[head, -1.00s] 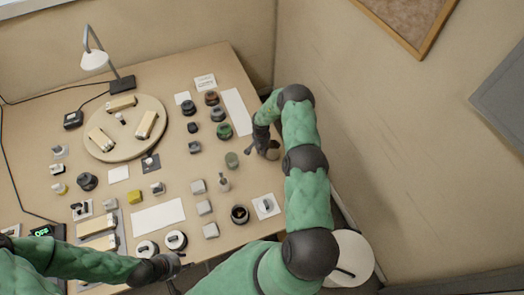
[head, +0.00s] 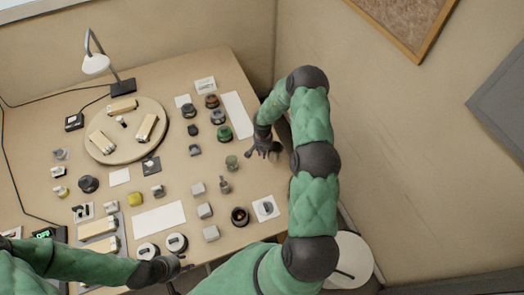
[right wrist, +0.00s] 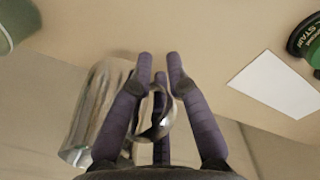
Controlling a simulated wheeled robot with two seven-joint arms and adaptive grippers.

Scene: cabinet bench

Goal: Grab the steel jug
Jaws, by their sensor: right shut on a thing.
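The steel jug (right wrist: 98,112) is shiny and metallic, at the left of the right wrist view. Its curved handle (right wrist: 163,128) lies between the purple fingers of my right gripper (right wrist: 160,72), which is shut on it. In the head view my right gripper (head: 263,148) is at the table's right edge, and I cannot make out the jug there. Whether the jug touches the table is unclear. My left gripper (head: 174,266) is over the table's front edge, away from the jug; its fingers are too small to read.
Many small items crowd the table (head: 200,240). The wall is close on the right.

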